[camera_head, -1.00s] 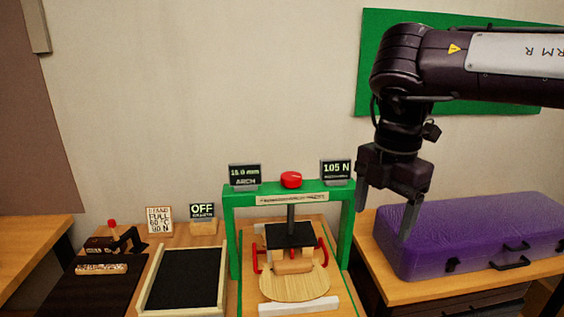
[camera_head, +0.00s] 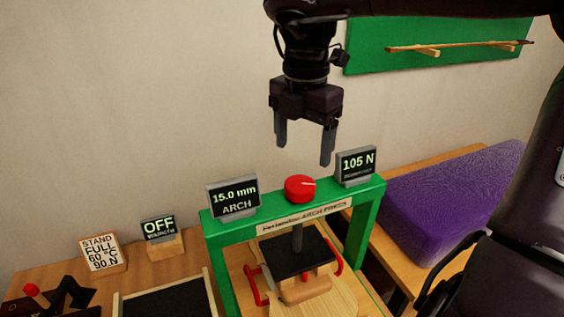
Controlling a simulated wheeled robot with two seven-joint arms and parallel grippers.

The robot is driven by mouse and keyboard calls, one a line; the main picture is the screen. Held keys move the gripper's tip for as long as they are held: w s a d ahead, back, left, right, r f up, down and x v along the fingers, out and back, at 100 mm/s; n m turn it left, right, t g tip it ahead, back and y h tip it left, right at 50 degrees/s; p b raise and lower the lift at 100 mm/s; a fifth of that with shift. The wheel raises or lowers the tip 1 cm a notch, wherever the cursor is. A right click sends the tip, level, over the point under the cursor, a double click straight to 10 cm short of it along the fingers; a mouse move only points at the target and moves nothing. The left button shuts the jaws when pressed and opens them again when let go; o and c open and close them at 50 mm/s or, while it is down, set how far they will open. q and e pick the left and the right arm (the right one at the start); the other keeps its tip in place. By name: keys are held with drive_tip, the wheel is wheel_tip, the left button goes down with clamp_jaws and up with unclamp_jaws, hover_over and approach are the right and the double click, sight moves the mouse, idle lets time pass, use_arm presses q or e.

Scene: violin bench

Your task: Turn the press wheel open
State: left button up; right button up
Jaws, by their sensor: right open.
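The red press wheel (camera_head: 299,188), with a pale line mark on its top, sits on the crossbar of the green press frame (camera_head: 237,230). A screw runs down from the crossbar to a black press plate (camera_head: 294,252), with a wooden piece (camera_head: 318,300) and red clamps below. My right gripper (camera_head: 304,152) is open and empty, fingers pointing down, above the wheel and apart from it. My left gripper is not in view.
Displays reading 15.0 mm (camera_head: 233,196) and 105 N (camera_head: 356,166) stand on the crossbar either side of the wheel. A purple case (camera_head: 450,200) lies at right. An OFF display (camera_head: 160,229) and a sign (camera_head: 101,254) stand at left. A green wall board (camera_head: 430,48) holds a bow.

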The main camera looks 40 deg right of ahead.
sight(301, 183)
wheel_tip(301, 183, down, 2)
wheel_tip(301, 183, down, 5)
drive_tip(key=shift+s+r, duration=0.1)
drive_tip(key=shift+f, duration=0.45)
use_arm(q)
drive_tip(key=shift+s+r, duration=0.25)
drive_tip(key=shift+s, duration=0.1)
use_arm(e)
drive_tip(key=shift+c, duration=0.4)
drive_tip(key=shift+c, duration=1.2)
drive_tip(key=c, duration=0.6)
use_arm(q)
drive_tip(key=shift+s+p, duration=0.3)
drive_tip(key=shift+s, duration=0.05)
use_arm(e)
drive_tip(key=shift+r, duration=0.1)
drive_tip(key=shift+c, duration=0.2)
